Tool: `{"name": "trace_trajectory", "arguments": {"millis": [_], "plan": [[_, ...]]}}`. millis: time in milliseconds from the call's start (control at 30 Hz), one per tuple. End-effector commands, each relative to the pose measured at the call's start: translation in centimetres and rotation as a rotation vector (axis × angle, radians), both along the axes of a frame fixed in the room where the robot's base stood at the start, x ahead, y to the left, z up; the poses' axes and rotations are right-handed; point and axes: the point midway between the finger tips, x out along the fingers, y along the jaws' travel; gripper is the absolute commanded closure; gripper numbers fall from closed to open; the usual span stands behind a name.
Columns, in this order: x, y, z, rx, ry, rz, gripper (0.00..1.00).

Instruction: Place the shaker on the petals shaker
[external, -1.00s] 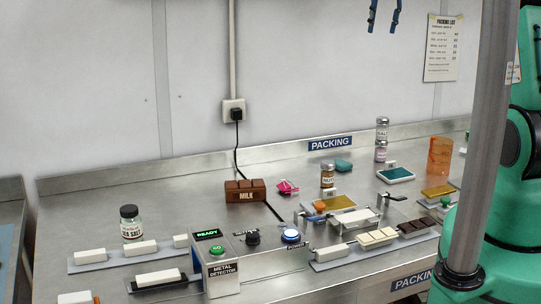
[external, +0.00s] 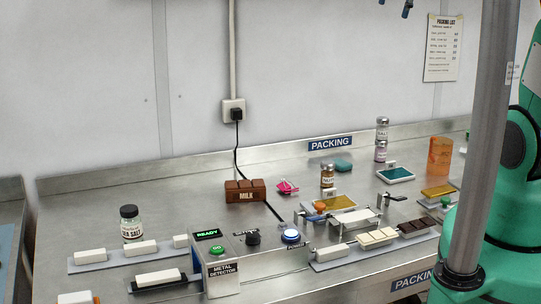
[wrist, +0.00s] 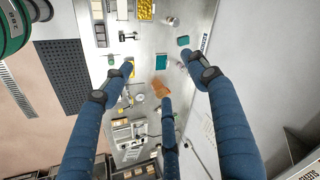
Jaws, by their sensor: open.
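The shaker (external: 382,128), with a grey cap and a label that seems to read SALT, appears upright on top of the petals shaker (external: 380,152), which has a pinkish body. They stand near the back of the bench, right of the PACKING sign. In the wrist view the stack shows from above as a small pale shape (wrist: 181,66) beside the right finger; the two cannot be told apart there. My gripper (external: 394,8) is open and empty, high above the stack, only its fingertips showing at the top edge. Its spread blue fingers (wrist: 160,72) fill the wrist view.
A teal tray (external: 412,175) and an orange container (external: 440,155) stand to the right of the stack. A nuts shaker (external: 327,177) and a teal cloth (external: 343,165) are to its left. The metal detector (external: 222,280) and chocolate moulds (external: 378,238) occupy the front.

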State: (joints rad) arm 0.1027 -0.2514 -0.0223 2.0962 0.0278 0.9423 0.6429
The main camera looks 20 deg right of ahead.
Motion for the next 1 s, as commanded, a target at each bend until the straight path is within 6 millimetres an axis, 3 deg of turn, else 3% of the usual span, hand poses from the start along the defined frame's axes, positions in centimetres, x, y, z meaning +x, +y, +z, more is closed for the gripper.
{"name": "trace_trajectory", "arguments": {"millis": [233,600,800,1000], "plan": [[-6.8,1.9,-0.5,-0.085,-0.033,0.209,0.41],[-16.1,3.9,-3.4,-0.221,-0.079,0.516,0.41],[-19.4,4.4,-5.2,-0.279,-0.097,0.638,0.41],[-20.7,4.6,-6.0,-0.304,-0.102,0.688,0.41]]}}
